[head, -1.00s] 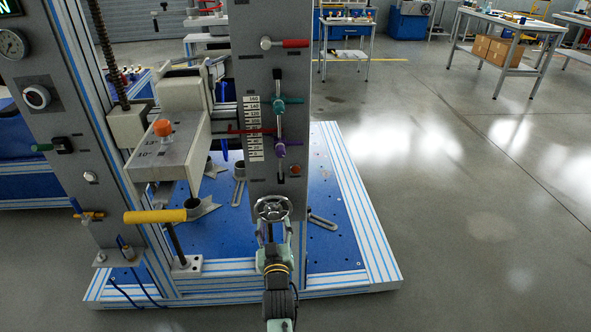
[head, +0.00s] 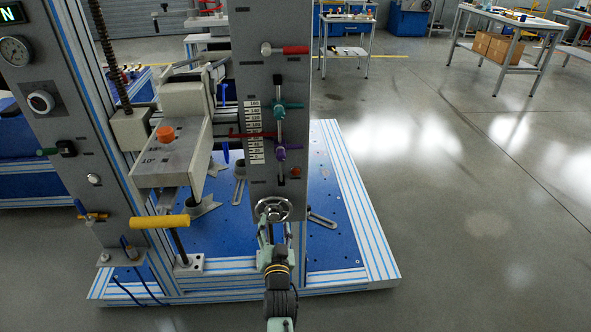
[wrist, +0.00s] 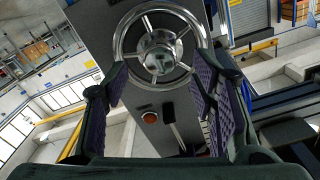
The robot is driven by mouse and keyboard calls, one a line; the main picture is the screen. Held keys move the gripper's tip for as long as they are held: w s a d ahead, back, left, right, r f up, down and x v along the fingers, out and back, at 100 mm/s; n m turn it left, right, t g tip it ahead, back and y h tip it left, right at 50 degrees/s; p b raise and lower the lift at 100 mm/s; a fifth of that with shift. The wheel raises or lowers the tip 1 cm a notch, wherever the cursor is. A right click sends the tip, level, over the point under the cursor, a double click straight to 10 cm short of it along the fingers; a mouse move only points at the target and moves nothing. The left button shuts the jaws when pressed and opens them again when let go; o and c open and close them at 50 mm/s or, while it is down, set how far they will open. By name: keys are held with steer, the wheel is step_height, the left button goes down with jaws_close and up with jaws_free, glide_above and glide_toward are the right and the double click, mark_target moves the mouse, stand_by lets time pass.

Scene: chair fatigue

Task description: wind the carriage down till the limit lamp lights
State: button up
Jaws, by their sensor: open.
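The chrome handwheel (head: 273,208) sits low on the front of the grey column (head: 272,70). It fills the top of the wrist view (wrist: 160,48). My gripper (head: 273,226) is open at the wheel, with one purple-padded finger on each side of its lower rim; contact cannot be told. The carriage (head: 183,150) is a grey block with an orange knob, left of the column. A red pointer (head: 240,135) lies across the white scale (head: 255,132), around its middle. A small orange-red lamp (head: 296,171) above the wheel looks dull; it also shows in the wrist view (wrist: 150,117).
A red-handled lever (head: 295,50), a teal knob (head: 280,105) and a purple knob (head: 280,152) stick out from the column. A yellow-handled lever (head: 160,221) stands at the lower left. The blue base plate (head: 330,250) lies below.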

mark_target(274, 218)
steer(key=shift+w, duration=2)
steer(key=shift+w+r, duration=0.15)
steer(key=shift+w, duration=0.65)
steer(key=o, duration=0.4)
steer(key=shift+c, duration=0.5)
steer(key=shift+d, duration=0.1)
steer(key=c, duration=0.8)
steer(key=n, duration=0.3)
steer(key=shift+n, duration=1.7)
